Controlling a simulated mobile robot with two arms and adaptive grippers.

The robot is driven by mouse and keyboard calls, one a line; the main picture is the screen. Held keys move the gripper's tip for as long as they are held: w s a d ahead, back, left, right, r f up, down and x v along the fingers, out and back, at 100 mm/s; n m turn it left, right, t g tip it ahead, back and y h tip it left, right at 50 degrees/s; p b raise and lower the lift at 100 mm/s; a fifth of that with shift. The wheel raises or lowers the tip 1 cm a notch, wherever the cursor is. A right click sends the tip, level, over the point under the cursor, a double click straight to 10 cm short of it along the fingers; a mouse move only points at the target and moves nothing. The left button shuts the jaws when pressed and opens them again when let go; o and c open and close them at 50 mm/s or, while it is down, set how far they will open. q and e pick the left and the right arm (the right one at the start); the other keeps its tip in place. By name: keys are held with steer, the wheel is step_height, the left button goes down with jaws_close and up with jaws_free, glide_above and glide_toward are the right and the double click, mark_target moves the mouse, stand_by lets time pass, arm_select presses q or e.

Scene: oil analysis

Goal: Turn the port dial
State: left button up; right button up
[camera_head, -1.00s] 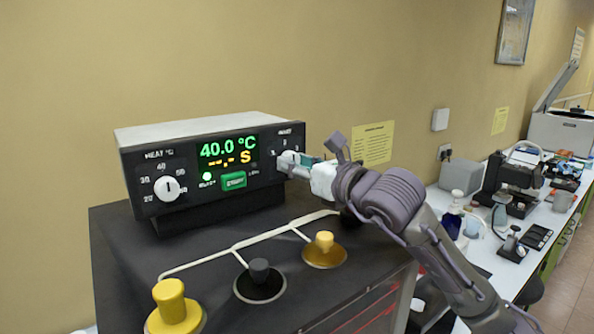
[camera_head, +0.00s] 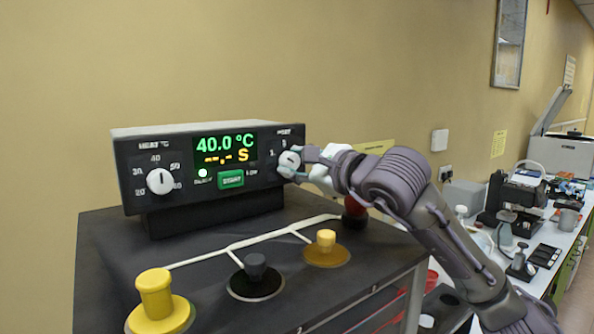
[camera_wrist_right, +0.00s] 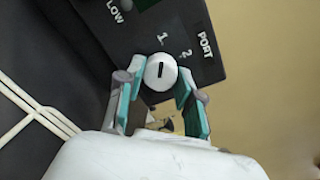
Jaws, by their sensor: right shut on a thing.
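The port dial (camera_head: 289,160) is a round white knob with a black mark, at the right end of the black front panel of the instrument (camera_head: 210,130). My right gripper (camera_head: 294,162) reaches it from the right. In the right wrist view the port dial (camera_wrist_right: 161,72) sits between the two teal-padded fingers of the gripper (camera_wrist_right: 159,82), which are shut on its sides. Labels 1, 2 and PORT show beside the dial there. My left gripper is in neither view.
The panel also has a heat dial (camera_head: 160,181), a display (camera_head: 226,148) reading 40.0 °C and a green start button (camera_head: 231,179). Yellow and dark knobs stand on the black cabinet top (camera_head: 200,250) in front. A bench (camera_head: 560,230) with lab equipment lies right.

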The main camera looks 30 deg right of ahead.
steer(key=shift+n, duration=0.5)
steer(key=o, duration=1.2)
steer(key=v, duration=1.2)
